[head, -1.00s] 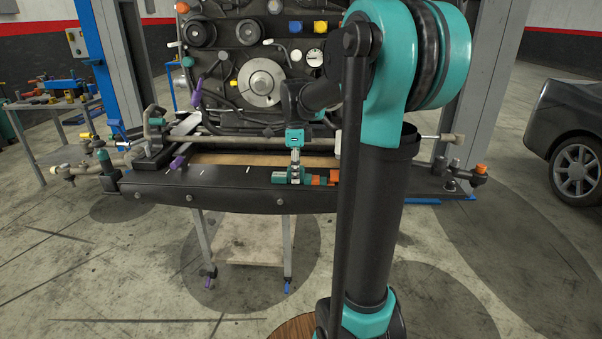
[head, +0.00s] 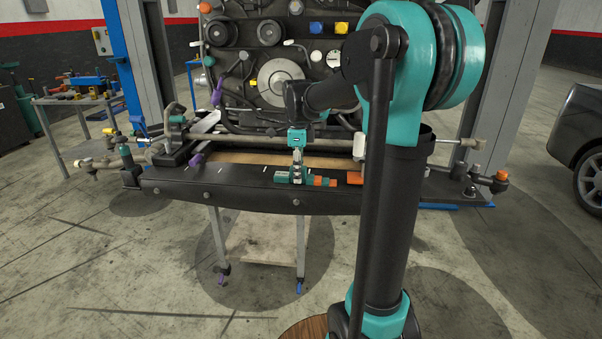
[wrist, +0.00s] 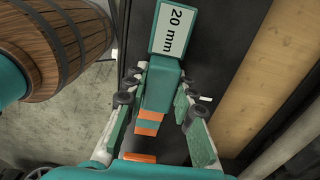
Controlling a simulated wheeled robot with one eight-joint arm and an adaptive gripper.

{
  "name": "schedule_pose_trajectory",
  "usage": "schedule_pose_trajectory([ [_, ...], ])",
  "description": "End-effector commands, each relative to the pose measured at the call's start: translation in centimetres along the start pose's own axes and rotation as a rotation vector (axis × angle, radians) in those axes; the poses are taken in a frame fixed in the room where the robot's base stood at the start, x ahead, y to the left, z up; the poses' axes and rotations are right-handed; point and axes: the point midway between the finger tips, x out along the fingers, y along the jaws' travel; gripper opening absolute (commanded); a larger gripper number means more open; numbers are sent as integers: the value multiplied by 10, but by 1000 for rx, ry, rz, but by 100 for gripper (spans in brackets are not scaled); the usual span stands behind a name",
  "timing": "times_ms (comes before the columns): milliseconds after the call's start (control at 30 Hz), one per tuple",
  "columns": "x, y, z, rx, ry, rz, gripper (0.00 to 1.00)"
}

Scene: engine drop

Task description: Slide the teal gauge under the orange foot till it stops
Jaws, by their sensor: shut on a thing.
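The teal gauge (wrist: 161,85) has a white "20 mm" label (wrist: 177,30) at one end and orange bands (wrist: 148,123) at the other. In the head view the gauge (head: 290,178) is low over the black beam, its banded end pointing right. My gripper (head: 297,166) is shut on it from above; in the wrist view the fingers (wrist: 155,108) flank its teal body. The orange foot (head: 355,178) is on the beam to the right, with a visible gap from the bands. An orange piece, seemingly this foot (wrist: 140,157), shows below the bands in the wrist view. Its underside is hidden.
The black beam (head: 240,193) runs across in front of the engine (head: 275,80). A grey bar (head: 250,142) lies behind the gauge. A purple-ended part (head: 195,161) is to the left on the beam. My arm blocks the view at right.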

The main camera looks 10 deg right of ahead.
Motion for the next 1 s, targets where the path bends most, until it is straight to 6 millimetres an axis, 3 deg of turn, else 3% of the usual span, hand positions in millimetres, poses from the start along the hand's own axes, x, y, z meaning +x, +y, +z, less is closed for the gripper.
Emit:
schedule_pose_trajectory([
  [267, -2, 0, 0, 0, 0, 0, 0],
  [1000, -54, 0, 0, 0, 0, 0, 0],
])
